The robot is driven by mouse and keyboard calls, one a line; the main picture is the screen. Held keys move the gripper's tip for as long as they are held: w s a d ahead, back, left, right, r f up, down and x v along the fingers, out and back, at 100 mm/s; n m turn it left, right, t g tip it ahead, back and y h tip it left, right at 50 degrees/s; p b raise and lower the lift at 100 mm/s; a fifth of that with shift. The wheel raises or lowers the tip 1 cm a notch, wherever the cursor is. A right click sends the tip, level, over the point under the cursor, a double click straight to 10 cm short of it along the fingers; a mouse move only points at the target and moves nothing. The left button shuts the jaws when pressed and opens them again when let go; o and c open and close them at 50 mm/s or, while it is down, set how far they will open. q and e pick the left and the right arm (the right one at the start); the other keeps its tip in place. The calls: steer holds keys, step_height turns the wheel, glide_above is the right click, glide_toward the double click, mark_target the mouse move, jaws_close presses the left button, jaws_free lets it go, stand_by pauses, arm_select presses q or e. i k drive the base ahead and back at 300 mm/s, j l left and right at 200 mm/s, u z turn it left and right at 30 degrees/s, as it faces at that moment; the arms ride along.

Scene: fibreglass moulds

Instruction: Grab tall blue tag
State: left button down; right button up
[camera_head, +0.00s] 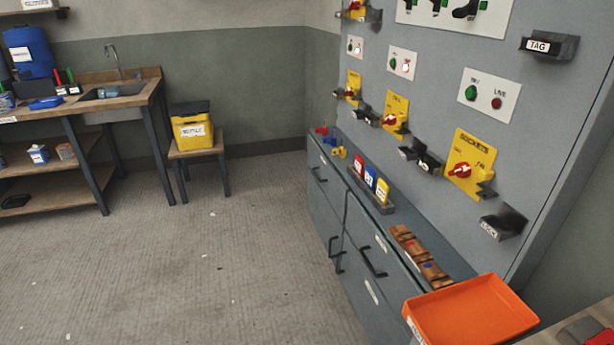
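A blue tag (370,177) stands upright in a grey rack (387,209) on the top of the grey cabinet. A red tag (359,164) stands on its left and a yellow tag (382,190) on its right in the same rack. The blue tag has a white label on its face, too small to read. The rack hides its lower end. Neither of my grippers is in view.
A grey cabinet (345,225) runs under a panel with switches and holders. Small red, blue and yellow pieces (339,152) lie left of the rack. A wooden holder (419,255) and an orange tray (470,312) stand right of it.

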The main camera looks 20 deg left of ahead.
mark_target(370, 178)
steer(key=u, duration=0.4)
steer(key=i+j+z, duration=0.4)
steer(key=i+j, duration=0.25)
steer(key=i+j+z, duration=0.4)
steer(key=i+j, duration=0.15)
steer(key=j, duration=0.25)
steer(key=i+j+z, duration=0.2)
steer(key=j, duration=0.3)
